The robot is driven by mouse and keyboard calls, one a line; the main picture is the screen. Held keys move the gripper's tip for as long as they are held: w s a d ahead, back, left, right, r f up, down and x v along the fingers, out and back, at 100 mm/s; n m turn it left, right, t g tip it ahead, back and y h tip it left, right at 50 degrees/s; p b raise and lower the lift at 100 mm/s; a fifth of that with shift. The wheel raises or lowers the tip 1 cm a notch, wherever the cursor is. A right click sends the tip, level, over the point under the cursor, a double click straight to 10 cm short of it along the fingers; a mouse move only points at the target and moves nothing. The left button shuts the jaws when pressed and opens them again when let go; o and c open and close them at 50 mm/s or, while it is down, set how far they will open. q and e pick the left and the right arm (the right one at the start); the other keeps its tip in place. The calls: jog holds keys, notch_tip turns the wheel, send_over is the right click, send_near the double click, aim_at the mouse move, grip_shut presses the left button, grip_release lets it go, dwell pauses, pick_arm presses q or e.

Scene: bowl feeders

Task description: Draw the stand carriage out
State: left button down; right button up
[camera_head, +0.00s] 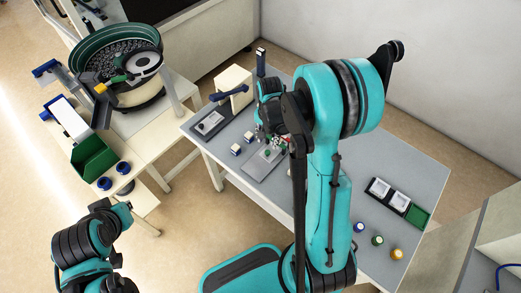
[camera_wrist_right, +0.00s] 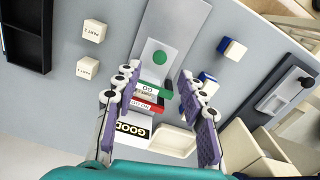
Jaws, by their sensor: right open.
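A stand with a cream upright (camera_head: 235,86) and a blue lever stands at the back left of the grey table. At its foot lies a dark-framed slide with a pale plate (camera_head: 210,122), which looks like the stand carriage. In the right wrist view a dark slide with a grey plate and a black knob (camera_wrist_right: 283,92) lies at the right, apart from my fingers. My right gripper (camera_wrist_right: 158,74) is open above a grey plate with a green disc (camera_wrist_right: 160,56) and green GO and red NO GO pieces (camera_wrist_right: 150,97). It holds nothing.
Small white and blue blocks (camera_wrist_right: 232,49) and white PART blocks (camera_wrist_right: 93,33) stand around the plate. A GOOD label (camera_wrist_right: 134,128) and cream tray (camera_wrist_right: 172,140) lie nearer. A bowl feeder (camera_head: 118,62) and green bin (camera_head: 94,158) stand on the left bench.

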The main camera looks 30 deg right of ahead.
aim_at(267, 152)
notch_tip(267, 152, down, 7)
jog(key=shift+r+b, duration=0.1)
jog(key=shift+b, duration=1.05)
grip_shut()
